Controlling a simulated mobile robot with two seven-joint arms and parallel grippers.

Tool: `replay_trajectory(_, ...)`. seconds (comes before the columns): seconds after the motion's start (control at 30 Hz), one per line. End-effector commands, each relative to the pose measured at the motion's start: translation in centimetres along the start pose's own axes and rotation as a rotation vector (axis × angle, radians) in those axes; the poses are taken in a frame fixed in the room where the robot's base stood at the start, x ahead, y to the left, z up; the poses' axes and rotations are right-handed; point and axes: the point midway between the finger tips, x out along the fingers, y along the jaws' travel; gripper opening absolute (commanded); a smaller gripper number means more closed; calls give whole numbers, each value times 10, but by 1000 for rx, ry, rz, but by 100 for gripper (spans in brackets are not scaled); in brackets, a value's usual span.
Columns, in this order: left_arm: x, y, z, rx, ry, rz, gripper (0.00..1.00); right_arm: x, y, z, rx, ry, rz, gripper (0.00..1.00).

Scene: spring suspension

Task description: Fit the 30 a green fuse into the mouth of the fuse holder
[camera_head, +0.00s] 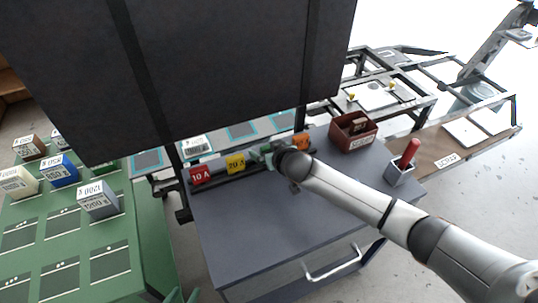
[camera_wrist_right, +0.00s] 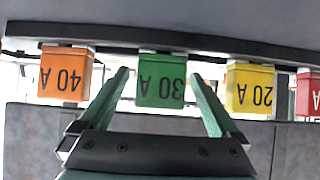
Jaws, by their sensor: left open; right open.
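The green 30 A fuse (camera_wrist_right: 160,80) sits in the dark rail between the orange 40 A fuse (camera_wrist_right: 66,74) and the yellow 20 A fuse (camera_wrist_right: 250,88). In the right wrist view, my right gripper (camera_wrist_right: 160,76) has its two green fingers spread, one on each side of the green fuse. Whether they touch it, I cannot tell. In the head view, my right gripper (camera_head: 264,154) is at the rail, and its wrist hides much of the green fuse. I cannot make out a fuse holder with certainty.
A red 10 A fuse (camera_head: 201,175) stands at the rail's left end. A large black panel (camera_head: 230,60) overhangs the rail. A green table (camera_head: 80,245) holds labelled blocks.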

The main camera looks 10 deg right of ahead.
Motion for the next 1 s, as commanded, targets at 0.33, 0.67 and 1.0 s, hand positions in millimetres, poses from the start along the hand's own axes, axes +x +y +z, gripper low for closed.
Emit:
replay_trajectory(0.33, 2, 6, -1, 2, 3, 13, 50, 20, 0, 0, 1, 0, -1, 98)
replay_trajectory(0.67, 2, 6, 0, 3, 2, 13, 50, 19, -1, 0, 0, 1, -1, 78)
replay_trajectory(1.0, 3, 4, 1, 4, 0, 11, 50, 19, 0, 0, 0, 0, -1, 40)
